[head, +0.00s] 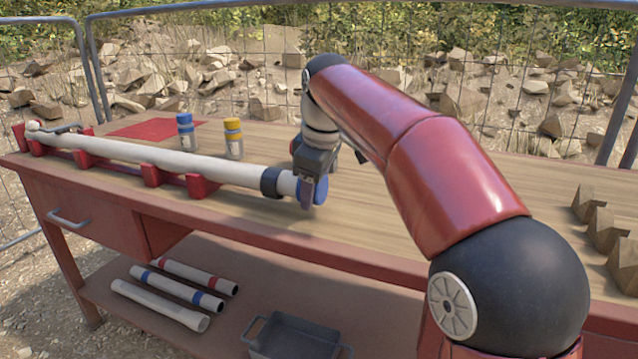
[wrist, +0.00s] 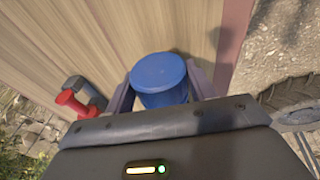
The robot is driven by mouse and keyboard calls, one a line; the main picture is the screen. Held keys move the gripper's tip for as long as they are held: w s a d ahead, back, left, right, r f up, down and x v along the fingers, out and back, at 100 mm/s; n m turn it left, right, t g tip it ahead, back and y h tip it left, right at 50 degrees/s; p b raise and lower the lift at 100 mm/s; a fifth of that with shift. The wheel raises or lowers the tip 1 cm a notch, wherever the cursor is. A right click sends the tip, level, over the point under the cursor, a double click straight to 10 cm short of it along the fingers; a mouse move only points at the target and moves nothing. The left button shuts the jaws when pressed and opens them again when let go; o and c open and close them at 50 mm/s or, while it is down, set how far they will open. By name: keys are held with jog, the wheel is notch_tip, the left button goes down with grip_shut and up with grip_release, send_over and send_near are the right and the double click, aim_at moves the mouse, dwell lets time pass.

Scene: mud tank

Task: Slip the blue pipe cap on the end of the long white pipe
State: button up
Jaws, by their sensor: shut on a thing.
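The long white pipe (head: 180,162) lies along the table in red cradles, with a black collar (head: 270,181) near its right end. My gripper (head: 309,189) is at that right end, shut on the blue pipe cap (head: 321,191). In the wrist view the cap (wrist: 160,76) sits between the two fingers (wrist: 160,84), its round closed face showing. In the head view the cap is in line with the pipe end and looks close against it. My fingers hide the joint, so I cannot tell whether the cap is around the pipe end.
A blue-capped bottle (head: 186,133) and a yellow-capped bottle (head: 233,139) stand behind the pipe near a red mat (head: 150,129). Notched wooden blocks (head: 603,228) are at the right. Several short pipes and a grey tray (head: 293,338) are on the lower shelf.

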jog(key=shift+w+a+p, duration=0.25)
jog(key=shift+a+p, duration=0.1)
jog(key=shift+a, duration=0.3)
jog(key=shift+w+a+p, duration=0.2)
jog(key=shift+a+p, duration=0.1)
jog(key=shift+a, duration=0.3)
jog(key=o, duration=0.9)
